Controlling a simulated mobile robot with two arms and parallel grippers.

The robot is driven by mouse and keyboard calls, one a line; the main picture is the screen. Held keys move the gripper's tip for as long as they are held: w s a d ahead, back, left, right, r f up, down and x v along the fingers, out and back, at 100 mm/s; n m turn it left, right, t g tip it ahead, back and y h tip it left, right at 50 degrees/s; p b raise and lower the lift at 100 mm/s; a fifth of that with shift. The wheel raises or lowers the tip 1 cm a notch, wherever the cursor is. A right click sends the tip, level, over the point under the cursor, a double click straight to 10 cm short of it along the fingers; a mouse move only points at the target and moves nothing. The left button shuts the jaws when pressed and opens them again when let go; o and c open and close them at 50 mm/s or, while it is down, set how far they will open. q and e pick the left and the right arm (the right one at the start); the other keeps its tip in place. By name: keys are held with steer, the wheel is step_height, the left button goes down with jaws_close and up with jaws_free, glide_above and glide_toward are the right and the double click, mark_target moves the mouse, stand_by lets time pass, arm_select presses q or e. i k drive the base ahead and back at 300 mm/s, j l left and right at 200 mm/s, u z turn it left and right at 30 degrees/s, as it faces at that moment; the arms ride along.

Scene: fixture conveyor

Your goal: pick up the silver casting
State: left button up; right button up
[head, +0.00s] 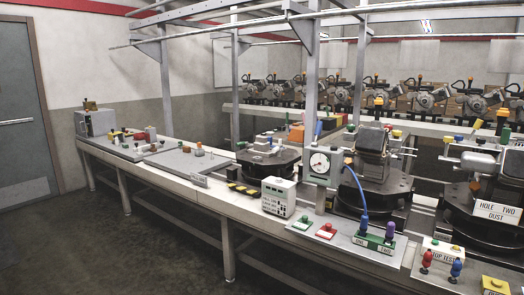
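Neither of my grippers shows in the head view. Several silver-grey castings (424,99) stand in a row along the back conveyor (262,111), well behind the front bench. A light silver rounded part (479,162) sits on the dark round fixture (462,222) at the right, above a "HOLE TWO DUST" sign (497,212). A dark grey block-like part (371,141) sits on the middle fixture (373,190). I cannot tell which of these is the silver casting of the task.
The floor (120,250) in front is clear.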

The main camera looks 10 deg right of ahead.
mark_target(261, 146)
steer(key=i+j+u, duration=0.1)
steer(key=i+u, duration=0.3)
steer(key=i, duration=2)
